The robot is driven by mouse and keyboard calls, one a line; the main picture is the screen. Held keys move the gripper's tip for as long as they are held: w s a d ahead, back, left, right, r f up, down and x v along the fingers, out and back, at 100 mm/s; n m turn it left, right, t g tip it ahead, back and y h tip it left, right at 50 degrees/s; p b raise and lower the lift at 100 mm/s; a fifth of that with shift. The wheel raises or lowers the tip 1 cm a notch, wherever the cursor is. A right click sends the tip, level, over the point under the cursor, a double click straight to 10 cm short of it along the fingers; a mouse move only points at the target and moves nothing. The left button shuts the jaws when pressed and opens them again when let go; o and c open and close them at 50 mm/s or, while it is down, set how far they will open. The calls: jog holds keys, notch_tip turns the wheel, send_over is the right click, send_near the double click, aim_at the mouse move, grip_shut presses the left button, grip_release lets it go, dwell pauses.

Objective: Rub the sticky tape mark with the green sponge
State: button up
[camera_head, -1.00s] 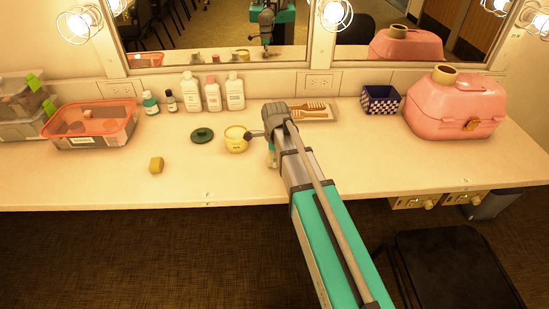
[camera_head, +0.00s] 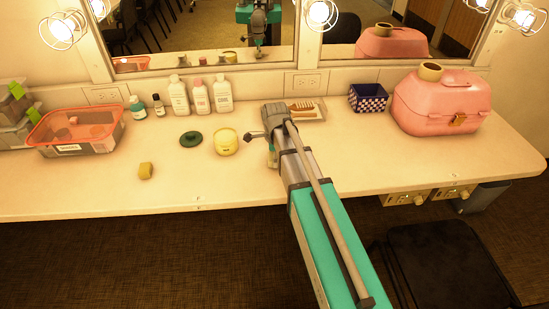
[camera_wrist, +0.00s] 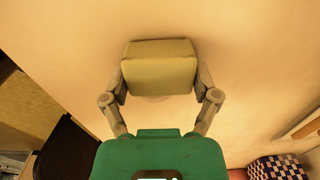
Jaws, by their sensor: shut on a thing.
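My gripper (camera_wrist: 159,82) is shut on a dull olive-green block, the green sponge (camera_wrist: 158,68), in the wrist view. One finger is on each side of it, above the pale counter. A faint rounded patch (camera_wrist: 156,98) shows just below the sponge in the wrist view; I cannot tell whether it is the tape mark. I cannot tell whether the sponge touches the counter.
A yellow jar (camera_head: 227,142), a dark green lid (camera_head: 191,139) and a small yellowish block (camera_head: 146,170) are left of my gripper. White bottles (camera_head: 200,97) stand behind. A brush tray (camera_head: 307,112), checked box (camera_head: 369,98) and pink case (camera_head: 440,105) are right.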

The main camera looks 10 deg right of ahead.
jog(key=shift+d, duration=0.15)
jog(key=shift+s+d+f, duration=0.1)
jog(key=shift+s+d, duration=0.05)
jog(key=shift+d, duration=1.55)
jog(key=shift+d, duration=0.1)
jog(key=shift+d, duration=1.75)
jog(key=shift+f, duration=0.1)
jog(key=shift+s+a, duration=0.1)
jog(key=shift+a, duration=0.05)
jog(key=shift+a, duration=1.75)
